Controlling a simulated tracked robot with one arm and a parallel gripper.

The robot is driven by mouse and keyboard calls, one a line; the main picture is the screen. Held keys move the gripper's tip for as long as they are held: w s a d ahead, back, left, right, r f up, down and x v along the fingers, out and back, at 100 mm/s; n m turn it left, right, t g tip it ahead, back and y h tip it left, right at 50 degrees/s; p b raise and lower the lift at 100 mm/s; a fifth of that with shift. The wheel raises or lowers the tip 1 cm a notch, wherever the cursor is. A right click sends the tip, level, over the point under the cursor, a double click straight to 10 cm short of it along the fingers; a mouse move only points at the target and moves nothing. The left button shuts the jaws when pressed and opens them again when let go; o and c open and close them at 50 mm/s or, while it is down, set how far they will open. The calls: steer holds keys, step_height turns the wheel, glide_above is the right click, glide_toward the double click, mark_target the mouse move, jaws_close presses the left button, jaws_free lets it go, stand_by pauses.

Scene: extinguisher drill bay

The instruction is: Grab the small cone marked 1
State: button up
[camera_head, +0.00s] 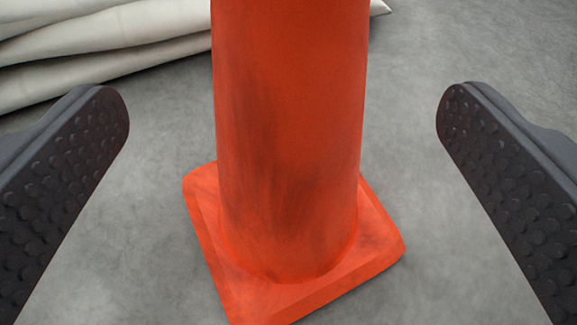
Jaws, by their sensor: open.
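An orange cone (288,130) with dark smudges stands upright on the grey floor, on its square base (370,250). Its top is cut off by the upper edge of the view, and no number shows on the part I see. My gripper (284,120) is open, with one dark, studded finger at the left and the other at the right. The cone stands between the two fingers in the picture, with a clear gap on each side. Neither finger touches it.
Pale, folded fabric or flat hose (100,45) lies on the floor behind the cone at the upper left, with a tip showing just right of the cone. The floor (460,270) to the right is clear.

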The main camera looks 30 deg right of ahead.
steer(key=x, duration=0.2)
steer(key=shift+w+d+f, duration=0.15)
steer(key=shift+w+d, duration=0.05)
steer(key=shift+f+b+x, duration=0.15)
steer(key=shift+b+x, duration=0.55)
steer(key=shift+x, duration=0.6)
steer(key=shift+f+b+x, duration=0.15)
steer(key=shift+b+x, duration=0.5)
steer(key=shift+x, duration=0.7)
